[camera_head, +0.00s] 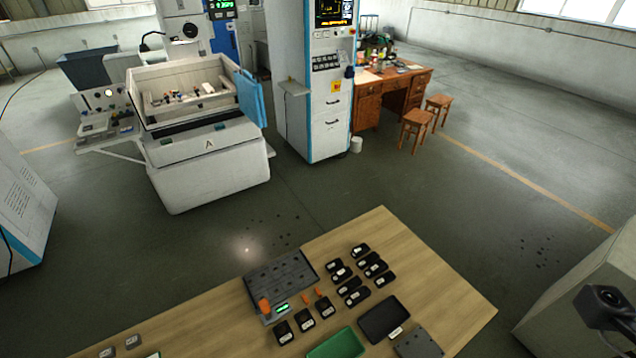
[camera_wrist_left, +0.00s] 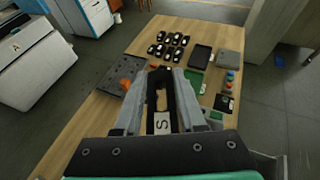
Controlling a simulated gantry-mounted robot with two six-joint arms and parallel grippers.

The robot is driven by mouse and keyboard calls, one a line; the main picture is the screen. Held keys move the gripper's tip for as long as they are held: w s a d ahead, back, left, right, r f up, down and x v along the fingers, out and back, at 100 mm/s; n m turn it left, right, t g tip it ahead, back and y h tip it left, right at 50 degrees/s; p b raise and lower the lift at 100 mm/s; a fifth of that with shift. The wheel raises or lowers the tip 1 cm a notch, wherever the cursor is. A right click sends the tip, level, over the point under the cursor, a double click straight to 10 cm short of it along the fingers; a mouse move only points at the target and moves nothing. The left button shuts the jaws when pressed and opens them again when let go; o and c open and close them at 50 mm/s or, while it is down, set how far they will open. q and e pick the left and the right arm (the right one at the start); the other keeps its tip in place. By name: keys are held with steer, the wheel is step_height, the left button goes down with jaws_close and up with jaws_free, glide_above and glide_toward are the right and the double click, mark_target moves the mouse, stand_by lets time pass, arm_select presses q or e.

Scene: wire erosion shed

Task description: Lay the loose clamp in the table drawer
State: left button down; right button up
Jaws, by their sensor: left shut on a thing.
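My left gripper (camera_wrist_left: 160,78) shows in the left wrist view. Its two grey fingers are shut on a dark piece with a white label marked S (camera_wrist_left: 161,123). The fingers hide much of this piece, so I cannot tell whether it is the loose clamp. In the wrist view, the held piece appears against the wooden table (camera_wrist_left: 75,140); its height above it is unclear. The same table (camera_head: 425,262) is in the head view, where neither gripper shows. I make out no open table drawer.
On the table are several black labelled blocks (camera_head: 350,285), a grey slotted plate (camera_head: 281,273), orange knobs (camera_head: 264,305), a black tray (camera_head: 384,319), a green tray (camera_head: 336,344) and a grey plate (camera_head: 418,345). A brown desk (camera_head: 394,92) stands far behind.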

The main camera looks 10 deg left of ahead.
arm_select(q)
steer(key=shift+h, duration=0.3)
steer(key=r+p, duration=0.1)
steer(key=r, duration=0.1)
steer(key=r+p, duration=0.2)
steer(key=s+r+p, duration=0.1)
steer(key=r+p, duration=0.1)
steer(key=r, duration=0.1)
steer(key=shift+f, duration=0.2)
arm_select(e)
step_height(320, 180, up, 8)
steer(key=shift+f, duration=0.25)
arm_select(q)
step_height(320, 180, down, 32)
steer(key=d+b, duration=0.1)
steer(key=b, duration=3.2)
steer(key=shift+w+d+r+m+b, duration=0.25)
steer(key=shift+w+d+m+b, duration=0.05)
steer(key=shift+b, duration=0.1)
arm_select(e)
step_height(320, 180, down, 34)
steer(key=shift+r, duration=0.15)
